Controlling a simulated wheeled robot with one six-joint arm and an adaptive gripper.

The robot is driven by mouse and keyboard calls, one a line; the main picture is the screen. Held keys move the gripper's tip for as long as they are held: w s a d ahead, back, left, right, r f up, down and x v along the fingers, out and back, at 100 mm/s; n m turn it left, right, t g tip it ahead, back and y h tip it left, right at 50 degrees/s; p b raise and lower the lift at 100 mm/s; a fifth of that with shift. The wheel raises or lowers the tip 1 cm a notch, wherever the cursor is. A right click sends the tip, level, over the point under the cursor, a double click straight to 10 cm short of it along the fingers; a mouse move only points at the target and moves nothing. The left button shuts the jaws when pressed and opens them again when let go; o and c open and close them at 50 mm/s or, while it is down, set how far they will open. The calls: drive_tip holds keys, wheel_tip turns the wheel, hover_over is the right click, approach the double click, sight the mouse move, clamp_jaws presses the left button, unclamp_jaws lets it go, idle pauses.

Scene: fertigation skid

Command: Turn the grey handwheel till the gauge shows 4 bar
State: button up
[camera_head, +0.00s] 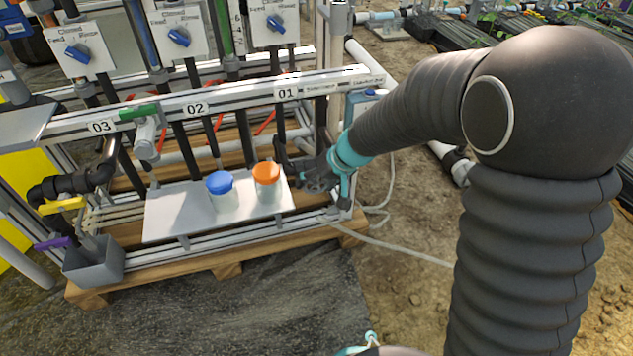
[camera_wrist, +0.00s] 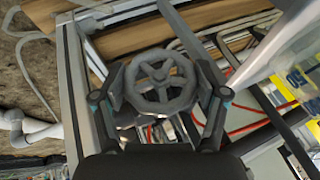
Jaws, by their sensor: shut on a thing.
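The grey handwheel (camera_wrist: 160,86) is a spoked wheel in the middle of the wrist view. My gripper (camera_wrist: 161,92) has one finger on each side of its rim and is shut on it. In the head view my gripper (camera_head: 298,170) reaches in from the right to the skid's right end. The handwheel there (camera_head: 316,184) is small and mostly covered by the gripper. I cannot make out a gauge face or its reading in either view.
A rail labelled 01, 02, 03 (camera_head: 240,95) runs above. Bare soil (camera_head: 405,250) lies right of the skid.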

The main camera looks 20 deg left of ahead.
drive_tip(key=y, duration=0.1)
drive_tip(key=g+y, duration=0.1)
drive_tip(key=y, duration=0.1)
drive_tip(key=shift+w+d+f+m+g, duration=0.1)
drive_tip(key=shift+d+f+m+g, duration=0.05)
drive_tip(key=shift+m+g, duration=0.2)
drive_tip(key=m+g+y, duration=0.1)
drive_tip(key=y, duration=0.3)
drive_tip(key=shift+g, duration=0.35)
drive_tip(key=m+y, duration=0.1)
drive_tip(key=y, duration=0.1)
drive_tip(key=g+y, duration=0.1)
drive_tip(key=y, duration=0.1)
drive_tip(key=shift+f+m, duration=0.15)
drive_tip(key=shift+m, duration=0.2)
drive_tip(key=shift+m+g+y, duration=0.3)
drive_tip(key=shift+m+y, duration=0.3)
drive_tip(key=shift+y, duration=0.8)
drive_tip(key=o, duration=1.2)
drive_tip(key=shift+c, duration=0.2)
